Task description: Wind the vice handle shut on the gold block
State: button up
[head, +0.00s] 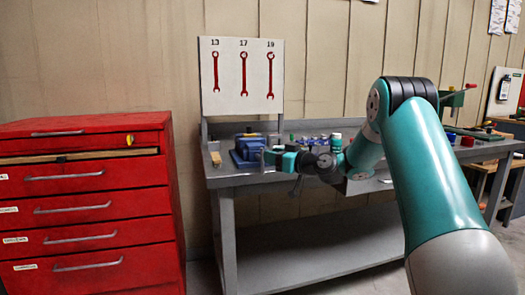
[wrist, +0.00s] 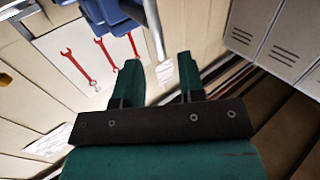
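The blue vice (head: 247,147) stands on the grey workbench, just left of my gripper (head: 272,158) in the head view. Part of its blue body (wrist: 112,12) shows at the top of the wrist view. A silver bar, which looks like the vice handle (wrist: 153,28), hangs down from the top there. Its lower end appears between the two green fingertips of my gripper (wrist: 159,60). The fingers are apart, with a visible gap on both sides of the bar. The gold block and the vice jaws cannot be made out clearly in either view.
The grey workbench (head: 226,178) carries several small items right of the vice. A small tan object (head: 215,158) stands at its left end. A red drawer cabinet (head: 90,200) stands to the left. A white board with red spanners (head: 242,78) rises behind.

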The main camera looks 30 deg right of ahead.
aim_at(259, 158)
jog(key=x, duration=0.5)
grip_shut()
